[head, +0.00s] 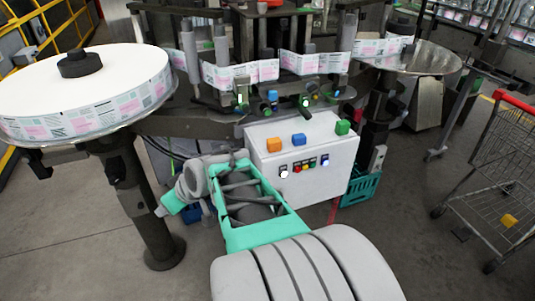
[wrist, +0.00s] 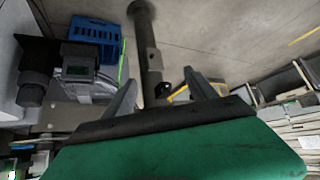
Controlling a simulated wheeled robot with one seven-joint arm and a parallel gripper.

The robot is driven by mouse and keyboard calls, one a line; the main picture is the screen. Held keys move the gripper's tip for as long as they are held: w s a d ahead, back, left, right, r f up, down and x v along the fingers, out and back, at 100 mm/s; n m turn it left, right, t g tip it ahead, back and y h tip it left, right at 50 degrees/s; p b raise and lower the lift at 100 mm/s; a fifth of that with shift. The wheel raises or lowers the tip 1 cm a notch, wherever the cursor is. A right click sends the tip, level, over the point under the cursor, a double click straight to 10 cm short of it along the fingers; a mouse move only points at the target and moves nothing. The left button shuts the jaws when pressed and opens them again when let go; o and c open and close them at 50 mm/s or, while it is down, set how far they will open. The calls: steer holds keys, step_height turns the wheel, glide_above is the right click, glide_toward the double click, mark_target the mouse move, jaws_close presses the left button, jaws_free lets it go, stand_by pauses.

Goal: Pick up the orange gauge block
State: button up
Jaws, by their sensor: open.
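The orange gauge block (head: 273,145) sits on the left part of the top of a white control box in the head view. A blue block (head: 299,140) and a green block (head: 342,128) sit to its right on the same top. My gripper (wrist: 160,90) is open in the wrist view, its two fingers apart with nothing between them. In the head view my wrist is left of the control box and lower than the orange block, apart from it; the fingers are not clear there. The orange block is not seen in the wrist view.
The white control box (head: 312,165) has buttons on its front. The labelling machine stands behind it. A large white reel (head: 120,75) is at left on a dark post. A teal crate (head: 360,187) stands at right of the box, and a shopping cart (head: 490,170) at far right.

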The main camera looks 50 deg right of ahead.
steer(key=w+d+f+m+t+b, duration=0.1)
steer(key=d+f+t+b, duration=0.15)
steer(key=d, duration=0.55)
steer(key=m+t+h+b, duration=0.4)
steer(key=m+h, duration=0.2)
steer(key=h, duration=0.4)
glide_toward(274, 139)
steer(key=shift+w+d+f, duration=0.1)
steer(key=shift+w+f, duration=0.25)
steer(key=shift+w, duration=0.25)
steer(key=shift+w+d+f, duration=0.1)
steer(key=shift+w+f, duration=0.25)
steer(key=shift+w, duration=0.25)
steer(key=shift+h, duration=0.3)
steer(key=x, duration=0.2)
steer(key=p+x, duration=0.1)
steer(key=x, duration=0.1)
steer(key=r+p+x, duration=0.1)
steer(key=x, duration=0.2)
steer(key=shift+s+d, duration=0.2)
steer(key=shift+d, duration=0.05)
steer(key=shift+w+d, duration=0.15)
steer(key=shift+w, duration=0.1)
steer(key=shift+s, duration=0.1)
jaws_close()
